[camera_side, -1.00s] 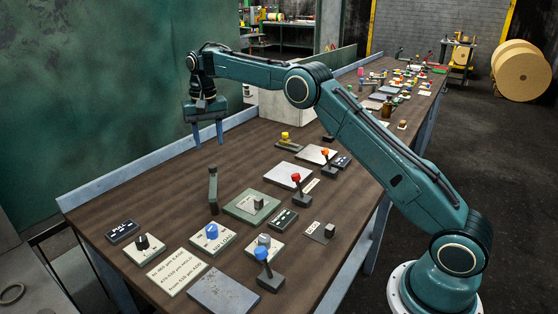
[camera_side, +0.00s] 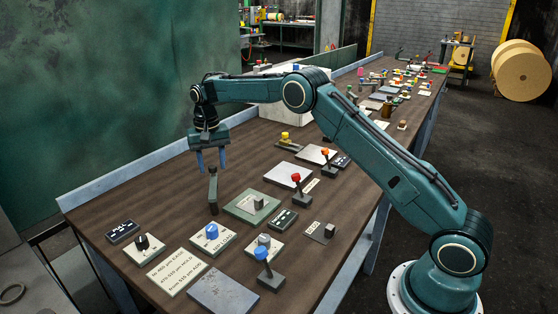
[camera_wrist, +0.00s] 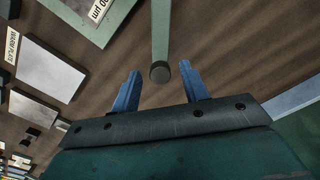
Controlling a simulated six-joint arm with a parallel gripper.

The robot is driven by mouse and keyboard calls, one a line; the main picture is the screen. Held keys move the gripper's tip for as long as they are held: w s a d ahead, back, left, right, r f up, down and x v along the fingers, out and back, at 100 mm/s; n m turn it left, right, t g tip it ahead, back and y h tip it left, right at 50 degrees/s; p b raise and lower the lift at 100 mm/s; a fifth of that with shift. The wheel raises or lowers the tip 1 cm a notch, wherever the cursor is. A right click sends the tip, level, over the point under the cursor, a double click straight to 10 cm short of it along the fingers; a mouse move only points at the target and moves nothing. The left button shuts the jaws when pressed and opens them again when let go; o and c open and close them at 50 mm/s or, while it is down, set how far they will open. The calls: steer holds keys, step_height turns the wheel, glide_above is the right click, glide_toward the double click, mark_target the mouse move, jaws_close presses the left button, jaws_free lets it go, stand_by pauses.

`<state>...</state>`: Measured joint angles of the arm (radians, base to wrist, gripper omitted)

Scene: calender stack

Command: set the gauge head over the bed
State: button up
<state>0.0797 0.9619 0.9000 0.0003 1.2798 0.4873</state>
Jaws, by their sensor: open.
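A slim dark grey-green arm (camera_side: 213,192) with a round dark end stands on the bench, just left of a green-edged plate (camera_side: 246,207) bearing a small grey block (camera_side: 258,202). The arm looks like the gauge head and the plate like the bed, but no readable label confirms either. My gripper (camera_side: 212,170) is open, pointing down with its blue fingertips close to the arm's top. In the wrist view, the arm's round end (camera_wrist: 160,72) appears between the two open fingers (camera_wrist: 160,68), with no clear contact. The plate's corner (camera_wrist: 78,22) shows at upper left there.
Bare wood lies left of the arm, up to the grey-blue back rail (camera_side: 110,179).

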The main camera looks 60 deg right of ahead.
jaws_close()
steer(key=shift+s+d, duration=0.1)
steer(key=s+m, duration=1.1)
steer(key=m, duration=0.5)
steer(key=shift+s+d, duration=0.25)
steer(key=shift+s, duration=0.15)
steer(key=shift+r, duration=0.1)
stand_by(0.3)
jaws_free()
